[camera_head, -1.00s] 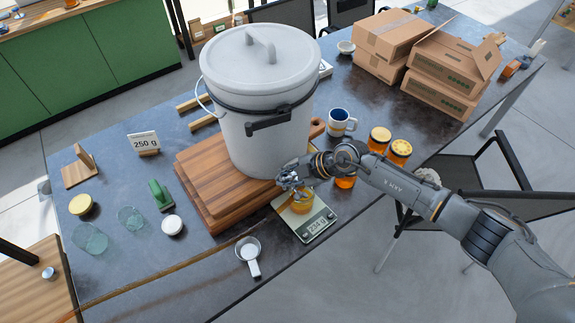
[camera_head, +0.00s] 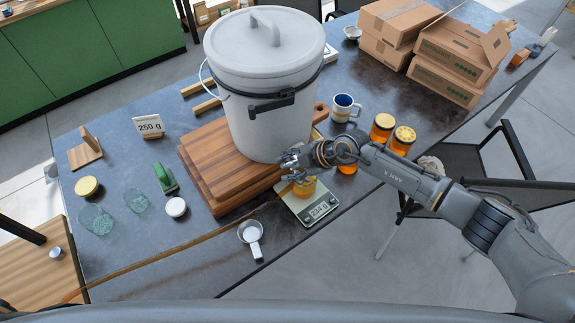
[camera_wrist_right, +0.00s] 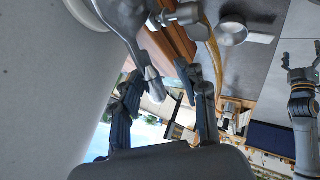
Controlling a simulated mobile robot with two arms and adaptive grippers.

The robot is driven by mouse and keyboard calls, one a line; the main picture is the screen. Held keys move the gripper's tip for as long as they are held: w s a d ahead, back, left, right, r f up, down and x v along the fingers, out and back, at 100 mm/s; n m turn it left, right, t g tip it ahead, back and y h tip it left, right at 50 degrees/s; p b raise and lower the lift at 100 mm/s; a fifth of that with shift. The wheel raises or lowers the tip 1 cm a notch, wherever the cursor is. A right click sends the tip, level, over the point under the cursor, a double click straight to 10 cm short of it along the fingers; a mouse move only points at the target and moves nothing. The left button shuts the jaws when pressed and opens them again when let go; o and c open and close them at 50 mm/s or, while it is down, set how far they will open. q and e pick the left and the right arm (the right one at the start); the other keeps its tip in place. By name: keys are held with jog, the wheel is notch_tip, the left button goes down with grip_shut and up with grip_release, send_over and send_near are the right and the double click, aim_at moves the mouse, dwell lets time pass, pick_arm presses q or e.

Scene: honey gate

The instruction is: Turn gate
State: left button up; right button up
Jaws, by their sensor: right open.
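A white lidded bucket (camera_head: 265,85) stands on a stacked wooden board (camera_head: 215,165). The metal honey gate (camera_wrist_right: 130,22) shows at the top of the right wrist view, with a lever-like part pointing down between the fingers. In the head view my right gripper (camera_head: 292,168) covers the gate at the bucket's lower front. The right gripper's dark fingers are apart, also seen in the wrist view (camera_wrist_right: 165,95). An amber jar (camera_head: 306,188) sits on a scale (camera_head: 318,210) below the gripper. My left gripper (camera_wrist_right: 303,62) shows at the right wrist view's right edge, fingers apart and empty.
Two amber jars (camera_head: 403,138) and a mug (camera_head: 344,108) stand right of the bucket. Cardboard boxes (camera_head: 447,72) are at the back right. Glass jars (camera_head: 96,219) and lids lie left.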

jog(key=shift+w+r, duration=0.1)
jog(key=shift+r, duration=0.1)
jog(key=v, duration=1.1)
jog(key=shift+d+r, duration=0.25)
jog(key=shift+d, duration=0.05)
